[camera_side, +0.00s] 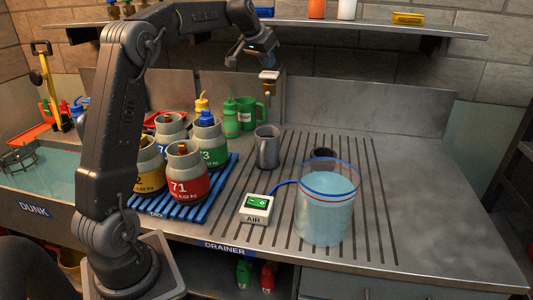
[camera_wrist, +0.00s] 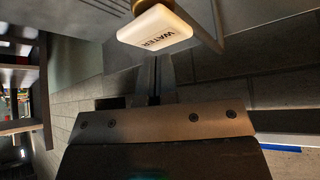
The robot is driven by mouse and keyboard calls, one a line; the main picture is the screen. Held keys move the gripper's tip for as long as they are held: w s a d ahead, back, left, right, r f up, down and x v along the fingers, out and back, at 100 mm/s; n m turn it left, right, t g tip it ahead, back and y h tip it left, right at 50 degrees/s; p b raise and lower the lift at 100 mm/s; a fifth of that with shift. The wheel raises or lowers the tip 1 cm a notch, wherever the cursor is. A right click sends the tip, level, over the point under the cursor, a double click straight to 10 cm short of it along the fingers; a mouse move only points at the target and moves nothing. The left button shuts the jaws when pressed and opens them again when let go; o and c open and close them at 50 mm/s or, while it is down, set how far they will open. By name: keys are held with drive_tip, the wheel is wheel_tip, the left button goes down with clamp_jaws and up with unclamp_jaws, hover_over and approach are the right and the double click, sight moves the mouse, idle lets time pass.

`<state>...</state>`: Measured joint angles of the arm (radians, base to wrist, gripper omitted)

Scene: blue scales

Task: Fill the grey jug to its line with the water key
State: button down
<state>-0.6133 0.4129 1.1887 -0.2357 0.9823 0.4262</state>
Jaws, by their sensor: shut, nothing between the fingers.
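The grey jug (camera_side: 267,150) stands upright on the ribbed steel drainer, below the tap in the side view. Its line and any water inside are not visible. The water key (camera_side: 269,75) is a pale block on a brass tap at the back wall. In the wrist view the key (camera_wrist: 158,30) reads WATER and lies just beyond my fingertips. My gripper (camera_side: 268,59) is shut and empty, close above the key in the side view; whether it touches the key I cannot tell. In the wrist view my fingers (camera_wrist: 155,78) point toward the key.
A clear water-filled tank (camera_side: 325,215) and the AIR box (camera_side: 256,208) stand front of the jug. Several numbered bottles stand on a blue rack (camera_side: 205,200) at left. A shelf (camera_side: 400,28) runs above. The right drainer is clear.

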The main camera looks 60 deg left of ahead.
drive_tip(key=shift+f, duration=0.25)
drive_tip(key=shift+f, duration=0.9)
idle(0.5)
idle(5.8)
drive_tip(key=shift+r, duration=3.05)
